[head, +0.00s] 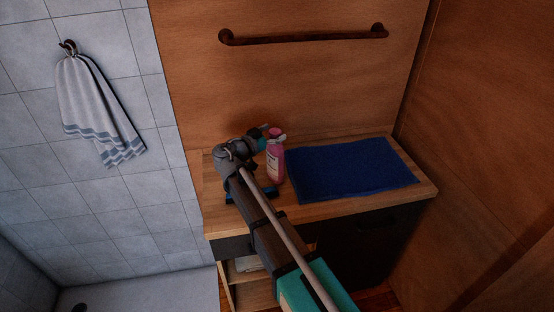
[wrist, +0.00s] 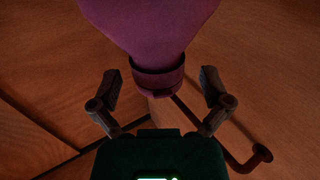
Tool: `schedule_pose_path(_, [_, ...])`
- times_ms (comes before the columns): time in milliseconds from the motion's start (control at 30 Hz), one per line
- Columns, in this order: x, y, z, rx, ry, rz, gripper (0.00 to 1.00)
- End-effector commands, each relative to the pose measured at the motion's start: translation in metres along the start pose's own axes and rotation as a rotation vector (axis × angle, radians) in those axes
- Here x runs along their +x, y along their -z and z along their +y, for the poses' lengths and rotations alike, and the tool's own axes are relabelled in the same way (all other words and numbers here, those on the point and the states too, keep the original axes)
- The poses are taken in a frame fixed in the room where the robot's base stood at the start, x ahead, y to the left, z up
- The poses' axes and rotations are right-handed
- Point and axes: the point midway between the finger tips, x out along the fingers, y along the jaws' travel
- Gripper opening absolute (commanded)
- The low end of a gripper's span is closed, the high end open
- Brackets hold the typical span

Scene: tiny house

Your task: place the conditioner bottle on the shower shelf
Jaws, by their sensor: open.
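A pink bottle (head: 275,163) with a pale label stands upright on the wooden counter, left of a blue mat; I take it as the conditioner bottle. My gripper (head: 268,133) is at its top end. In the wrist view the bottle (wrist: 150,25) looks purple, and its narrow cap end (wrist: 158,82) lies between the two spread fingers of my gripper (wrist: 160,85). The fingers are open, with a gap visible on each side. The shower shelf cannot be made out in either view.
A dark rail (head: 305,38) runs along the wall behind. A striped towel (head: 95,105) hangs on the tiled wall at left. A pale shower floor (head: 140,294) lies below it.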

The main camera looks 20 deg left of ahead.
Motion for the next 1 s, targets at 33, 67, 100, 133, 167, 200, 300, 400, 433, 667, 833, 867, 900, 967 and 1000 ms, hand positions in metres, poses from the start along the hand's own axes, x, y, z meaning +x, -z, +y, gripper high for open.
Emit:
schedule_pose_path(33, [0.0019, 0.0, 0.0, 0.0, 0.0, 0.0, 0.98])
schedule_pose_path(67, [0.0024, 0.0, 0.0, 0.0, 0.0, 0.0, 0.98])
schedule_pose_path(100, [0.0026, 0.0, 0.0001, 0.0, 0.0, 0.0, 0.98])
schedule_pose_path(133, [0.0025, 0.0, 0.0001, 0.0, 0.0, 0.0, 0.98])
schedule_pose_path(167, [0.0024, 0.0, 0.0001, 0.0, 0.0, 0.0, 0.98])
schedule_pose_path(200, [0.0024, 0.0, 0.0002, 0.0, 0.0, 0.0, 0.98])
schedule_pose_path(300, [0.0023, 0.0, 0.0001, 0.0, 0.0, 0.0, 0.98])
schedule_pose_path(400, [0.0023, 0.0, 0.0001, 0.0, 0.0, 0.0, 0.98])
schedule_pose_path(433, [0.0023, 0.0, 0.0002, 0.0, 0.0, 0.0, 0.98])
schedule_pose_path(667, [0.0022, 0.0, 0.0002, 0.0, 0.0, 0.0, 0.83])
schedule_pose_path(833, [0.0023, 0.0, 0.0002, 0.0, 0.0, 0.0, 0.51])
schedule_pose_path(867, [0.0023, 0.0, 0.0002, 0.0, 0.0, 0.0, 0.46])
schedule_pose_path(900, [0.0023, 0.0, 0.0002, 0.0, 0.0, 0.0, 0.38])
schedule_pose_path(967, [0.0023, 0.0, 0.0002, 0.0, 0.0, 0.0, 0.27])
schedule_pose_path(1000, [0.0024, 0.0, 0.0002, 0.0, 0.0, 0.0, 0.2])
